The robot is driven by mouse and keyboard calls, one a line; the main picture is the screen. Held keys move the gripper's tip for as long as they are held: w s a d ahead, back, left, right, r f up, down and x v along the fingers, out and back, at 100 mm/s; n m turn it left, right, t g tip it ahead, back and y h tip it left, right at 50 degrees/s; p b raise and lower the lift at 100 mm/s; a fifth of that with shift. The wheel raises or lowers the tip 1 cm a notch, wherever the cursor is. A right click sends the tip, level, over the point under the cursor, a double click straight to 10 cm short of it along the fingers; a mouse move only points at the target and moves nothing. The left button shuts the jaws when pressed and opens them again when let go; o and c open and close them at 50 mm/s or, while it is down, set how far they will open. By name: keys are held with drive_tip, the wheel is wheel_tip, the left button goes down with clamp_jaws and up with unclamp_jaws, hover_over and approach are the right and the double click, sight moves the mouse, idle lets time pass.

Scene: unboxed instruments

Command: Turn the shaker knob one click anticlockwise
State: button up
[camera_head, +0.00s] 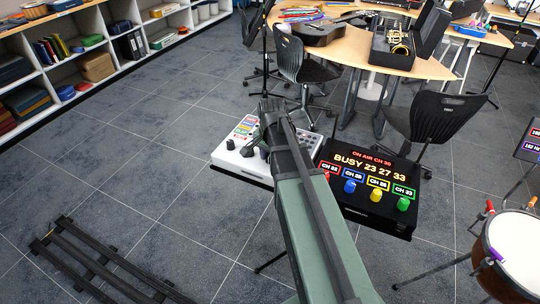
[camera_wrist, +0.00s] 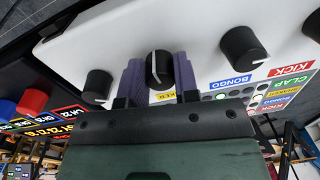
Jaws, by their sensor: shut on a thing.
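The shaker knob (camera_wrist: 159,68) is black with a white pointer line. It sits on the white drum machine (camera_wrist: 90,40), above a yellow label (camera_wrist: 165,96) of which only the ending "KER" shows. In the wrist view the pointer runs nearly straight up and down the picture. My gripper (camera_wrist: 158,75) has its two purple fingers on either side of this knob and is shut on it. In the head view the white drum machine (camera_head: 226,160) stands left of my arm, which hides the shaker knob and my fingertips.
Other black knobs flank it, one (camera_wrist: 98,86) to the left and one (camera_wrist: 240,45) near the BONGO label (camera_wrist: 230,82). A black panel (camera_head: 372,185) with coloured knobs stands right beside the drum machine. A drum (camera_head: 515,250) stands at the far right.

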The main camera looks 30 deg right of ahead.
drive_tip(key=shift+n, duration=2.4)
drive_tip(key=o, duration=0.9)
wheel_tip(320, 180, up, 11)
drive_tip(key=p, duration=1)
drive_tip(key=shift+s+d+f+p, duration=0.1)
drive_tip(key=shift+d+p, duration=0.05)
drive_tip(key=shift+p, duration=0.25)
